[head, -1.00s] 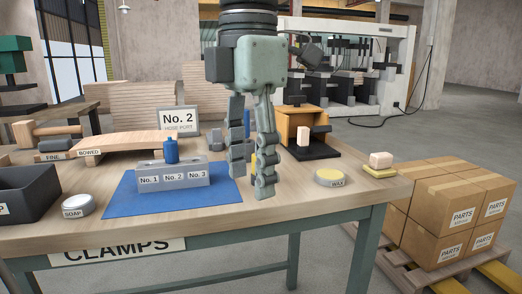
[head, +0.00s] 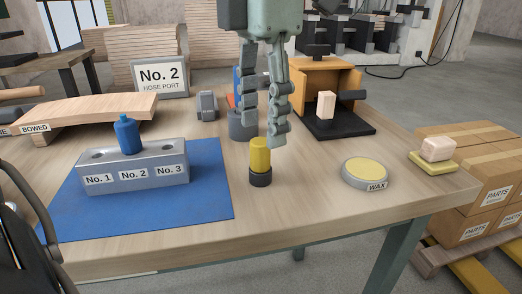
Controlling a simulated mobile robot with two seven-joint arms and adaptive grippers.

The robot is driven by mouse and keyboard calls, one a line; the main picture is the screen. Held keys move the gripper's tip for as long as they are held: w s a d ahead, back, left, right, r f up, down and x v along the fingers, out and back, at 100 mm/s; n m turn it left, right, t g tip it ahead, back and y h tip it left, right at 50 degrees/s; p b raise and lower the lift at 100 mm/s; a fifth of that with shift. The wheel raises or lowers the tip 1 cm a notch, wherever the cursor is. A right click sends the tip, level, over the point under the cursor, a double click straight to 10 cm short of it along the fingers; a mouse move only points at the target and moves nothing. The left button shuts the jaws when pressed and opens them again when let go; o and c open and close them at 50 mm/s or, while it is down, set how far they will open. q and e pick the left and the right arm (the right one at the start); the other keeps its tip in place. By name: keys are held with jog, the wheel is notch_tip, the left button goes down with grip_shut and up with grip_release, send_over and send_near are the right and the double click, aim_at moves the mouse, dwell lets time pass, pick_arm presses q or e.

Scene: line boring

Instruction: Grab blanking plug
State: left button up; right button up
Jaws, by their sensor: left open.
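A yellow plug with a dark base (head: 260,162) stands upright on the bench, right of the blue mat. A blue plug (head: 127,135) stands upright in the middle of the grey block (head: 150,172) labelled No. 1, No. 2 and No. 3. Neither plug carries a name, so I cannot tell from labels which is the blanking plug. My left gripper (head: 264,128) is open and empty, fingers pointing down, above or just behind the yellow plug in the picture. I cannot tell its exact depth. My right gripper is not in view.
The grey block rests on a blue mat (head: 205,212). A No. 2 hose port sign (head: 160,78) and a grey cup-like holder (head: 241,126) stand behind. A wax tin (head: 365,172) and an open wooden box (head: 307,80) are at right. Bare bench lies before the yellow plug.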

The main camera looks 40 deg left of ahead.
aim_at(262, 140)
pick_arm(q)
jog(key=f, duration=0.5)
jog(key=shift+w+a+f, duration=0.2)
jog(key=shift+w+a, duration=0.05)
jog(key=shift+w, duration=0.1)
grip_shut()
jog(key=shift+r, duration=0.1)
